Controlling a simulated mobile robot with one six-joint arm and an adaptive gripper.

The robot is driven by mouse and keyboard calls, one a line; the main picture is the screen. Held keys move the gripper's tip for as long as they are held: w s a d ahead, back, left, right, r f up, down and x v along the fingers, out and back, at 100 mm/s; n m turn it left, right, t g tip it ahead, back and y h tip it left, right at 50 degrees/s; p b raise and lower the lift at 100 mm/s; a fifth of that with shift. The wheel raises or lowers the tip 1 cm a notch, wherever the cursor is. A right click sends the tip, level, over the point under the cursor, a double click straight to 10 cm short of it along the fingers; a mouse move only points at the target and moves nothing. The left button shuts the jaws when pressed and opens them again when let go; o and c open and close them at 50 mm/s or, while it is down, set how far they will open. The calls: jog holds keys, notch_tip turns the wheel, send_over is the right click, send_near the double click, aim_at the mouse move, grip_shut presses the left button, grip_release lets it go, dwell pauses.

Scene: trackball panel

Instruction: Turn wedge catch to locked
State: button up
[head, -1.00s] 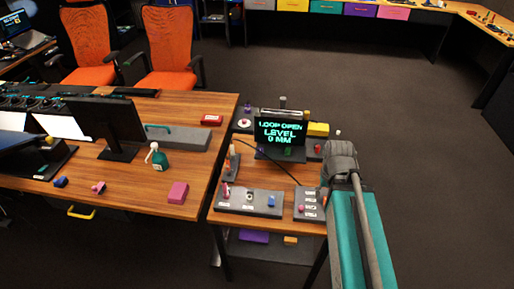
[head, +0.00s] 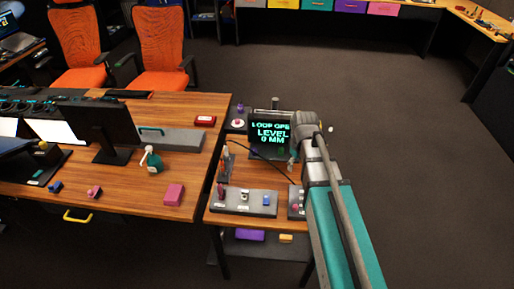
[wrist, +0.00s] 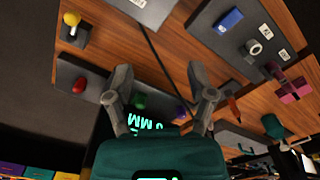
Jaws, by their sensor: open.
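My gripper (wrist: 158,70) is open and empty in the wrist view, its two fingers spread above the small wooden table. A blue block-shaped control (wrist: 228,20) and a grey ring-shaped control (wrist: 253,47) sit on a grey panel at the upper right, apart from the fingers. The blue control also shows in the head view (head: 267,201). I cannot tell for sure which control is the wedge catch; no readable label names it. In the head view my arm hides part of the table's right side.
A monitor (head: 269,134) with green text stands at the table's back. A red button (wrist: 79,85) and a yellow ball knob (wrist: 72,18) sit on side panels. A dark cable crosses the table. A larger desk (head: 120,200) adjoins on the left; floor is free at right.

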aim_at(254, 149)
jog(key=w+a+r+n+p, duration=0.3)
jog(key=w+a+n, duration=0.9)
jog(key=w+a, duration=0.4)
jog(key=shift+a+r+n+p, duration=0.3)
jog(key=shift+r+n, duration=0.1)
jog(key=shift+r, duration=0.15)
jog(key=shift+f, duration=0.2)
notch_tip(254, 149, down, 13)
jog(key=b, duration=1.3)
jog(key=shift+f+b, duration=0.2)
jog(key=shift+b, duration=0.2)
